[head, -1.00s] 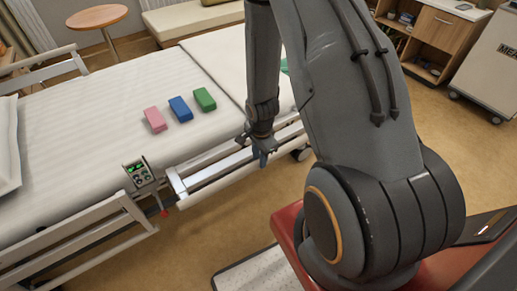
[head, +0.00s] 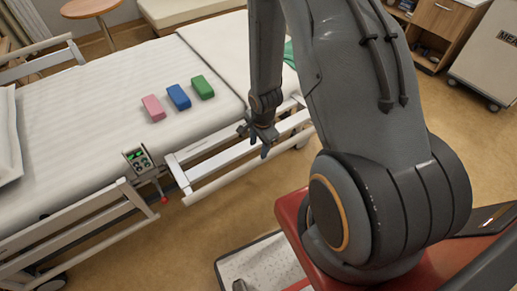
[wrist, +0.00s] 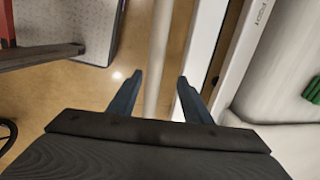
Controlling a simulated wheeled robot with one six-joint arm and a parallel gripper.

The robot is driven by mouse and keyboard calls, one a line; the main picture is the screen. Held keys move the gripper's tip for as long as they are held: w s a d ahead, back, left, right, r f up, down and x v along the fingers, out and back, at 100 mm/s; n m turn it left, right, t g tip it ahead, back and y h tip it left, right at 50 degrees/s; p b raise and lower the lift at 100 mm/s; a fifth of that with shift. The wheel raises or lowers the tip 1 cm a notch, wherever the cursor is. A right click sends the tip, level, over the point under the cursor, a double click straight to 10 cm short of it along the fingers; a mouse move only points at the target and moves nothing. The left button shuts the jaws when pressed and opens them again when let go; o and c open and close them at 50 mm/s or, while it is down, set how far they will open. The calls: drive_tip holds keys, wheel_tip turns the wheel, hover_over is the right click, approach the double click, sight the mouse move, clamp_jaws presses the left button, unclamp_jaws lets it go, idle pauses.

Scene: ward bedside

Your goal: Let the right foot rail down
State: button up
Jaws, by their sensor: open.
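The white right foot rail (head: 215,183) runs along the near side of the bed, right of the control box. Its outer bar stands out from the bed side, with a gap to the inner bar. My gripper (head: 264,140) is at the rail's right half, fingers pointing down. In the wrist view my open gripper (wrist: 157,78) has a round pale bar (wrist: 156,55) running between its fingers, with a gap on both sides; I cannot tell how deep it sits. A red-tipped lever (head: 164,198) hangs at the rail's left end. A beam marked FOOT (wrist: 250,35) lies to the right.
The control box (head: 138,159) is on the bed's side. Pink (head: 153,108), blue (head: 179,97) and green (head: 202,87) blocks lie on the mattress (head: 75,140). Another rail (head: 85,228) stands at the left. Floor (head: 170,250) in front is clear.

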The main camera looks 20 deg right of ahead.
drive_tip(key=r, duration=0.2)
drive_tip(key=r+p, duration=0.1)
drive_tip(key=r, duration=0.1)
drive_tip(key=r+p, duration=0.1)
drive_tip(key=shift+s+r, duration=0.4)
drive_tip(key=shift+c, duration=0.3)
